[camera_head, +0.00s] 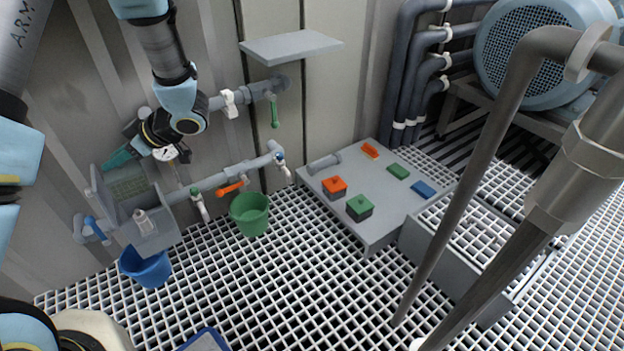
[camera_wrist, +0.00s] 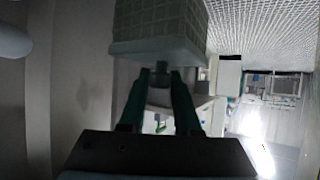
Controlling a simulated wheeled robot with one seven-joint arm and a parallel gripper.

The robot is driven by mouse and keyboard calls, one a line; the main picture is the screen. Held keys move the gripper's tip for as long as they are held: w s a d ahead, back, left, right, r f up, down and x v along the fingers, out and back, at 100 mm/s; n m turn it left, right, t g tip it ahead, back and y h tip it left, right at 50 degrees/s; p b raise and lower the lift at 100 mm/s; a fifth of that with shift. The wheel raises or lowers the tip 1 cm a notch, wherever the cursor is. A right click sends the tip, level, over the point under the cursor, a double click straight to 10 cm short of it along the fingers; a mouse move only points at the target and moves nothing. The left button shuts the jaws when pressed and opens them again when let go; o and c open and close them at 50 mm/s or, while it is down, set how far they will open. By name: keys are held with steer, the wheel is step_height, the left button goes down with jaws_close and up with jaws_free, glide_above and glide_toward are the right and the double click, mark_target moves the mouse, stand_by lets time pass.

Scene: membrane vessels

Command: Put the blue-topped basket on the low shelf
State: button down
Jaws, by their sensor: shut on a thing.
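In the wrist view a pale basket with gridded sides (camera_wrist: 160,22) is held at my fingertips. My gripper (camera_wrist: 160,76) has its two dark green fingers on a small grey part at the basket's near face; no blue shows on it there. In the head view my gripper (camera_head: 118,158) is at the left, over an open grey box by the wall; a greenish meshed surface (camera_head: 128,188) shows just below it. I cannot tell whether that is the held basket. The low grey shelf (camera_head: 370,232) stands right of centre, bearing a red-topped block (camera_head: 335,187) and a green-topped block (camera_head: 360,207).
Orange (camera_head: 370,150), green (camera_head: 398,171) and blue (camera_head: 424,189) flat pieces lie on the shelf's back part. A green bucket (camera_head: 250,213) and a blue bucket (camera_head: 147,269) stand below the wall pipes. A high grey shelf (camera_head: 290,46) juts from the wall. Thick pipes (camera_head: 480,170) rise at right.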

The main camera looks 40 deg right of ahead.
steer(key=shift+w+a+f+m+t, duration=0.3)
steer(key=shift+w+a, duration=0.05)
steer(key=shift+a, duration=0.35)
steer(key=w+a+f+m+t+h, duration=0.1)
steer(key=a+f+m+h, duration=0.3)
steer(key=a, duration=0.5)
steer(key=w+a+f+m+t+h, duration=0.2)
steer(key=w+a+f+m+h, duration=0.1)
steer(key=a+f, duration=0.3)
steer(key=a+m+h, duration=0.1)
steer(key=a, duration=0.1)
steer(key=shift+w+a+h, duration=0.15)
steer(key=shift+a+h, duration=0.15)
steer(key=shift+a, duration=0.05)
steer(key=shift+r, duration=0.1)
